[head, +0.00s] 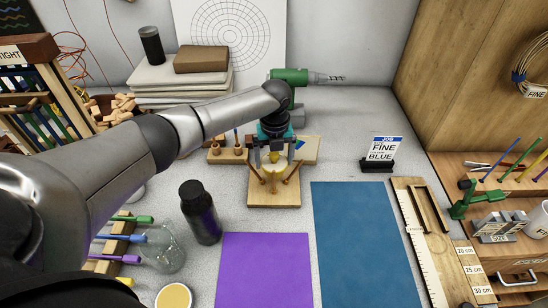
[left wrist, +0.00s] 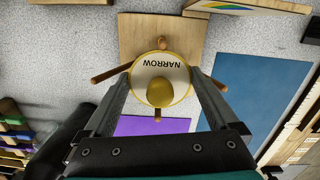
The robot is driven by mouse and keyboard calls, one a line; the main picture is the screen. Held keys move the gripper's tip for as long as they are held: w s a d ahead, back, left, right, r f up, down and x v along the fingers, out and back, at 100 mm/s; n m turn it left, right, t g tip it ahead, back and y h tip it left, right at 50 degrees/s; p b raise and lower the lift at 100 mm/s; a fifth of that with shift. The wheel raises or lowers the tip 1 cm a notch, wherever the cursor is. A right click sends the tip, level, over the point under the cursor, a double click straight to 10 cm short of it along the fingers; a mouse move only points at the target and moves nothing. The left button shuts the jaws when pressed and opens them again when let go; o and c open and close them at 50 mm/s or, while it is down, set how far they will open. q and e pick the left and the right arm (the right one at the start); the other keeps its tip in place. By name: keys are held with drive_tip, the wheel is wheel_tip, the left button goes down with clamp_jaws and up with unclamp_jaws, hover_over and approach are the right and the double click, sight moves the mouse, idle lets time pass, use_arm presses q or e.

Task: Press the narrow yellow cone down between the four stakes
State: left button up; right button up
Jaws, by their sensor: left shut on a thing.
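The narrow yellow cone (head: 274,158) is upright over the wooden base (head: 272,198). In the left wrist view its pale top reads "NARROW", with a yellow knob (left wrist: 160,93) on it. My left gripper (head: 271,157) reaches it from above; its fingers stand on both sides of the cone and are shut on it. Wooden stakes (left wrist: 111,72) stick out around the cone in the left wrist view. The cone's lower end and its depth between the stakes are hidden. My right gripper is not in view.
A purple mat (head: 264,270) and a blue mat (head: 365,240) lie in front. A black bottle (head: 200,212) and a glass jar (head: 163,250) stand to the left.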

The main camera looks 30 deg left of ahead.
use_arm(q)
drive_tip(key=shift+f+b, duration=1.6)
drive_tip(key=shift+f, duration=0.7)
drive_tip(key=o, duration=1.3)
drive_tip(key=shift+s, duration=0.1)
drive_tip(key=shift+f, duration=0.1)
drive_tip(key=shift+s, duration=0.1)
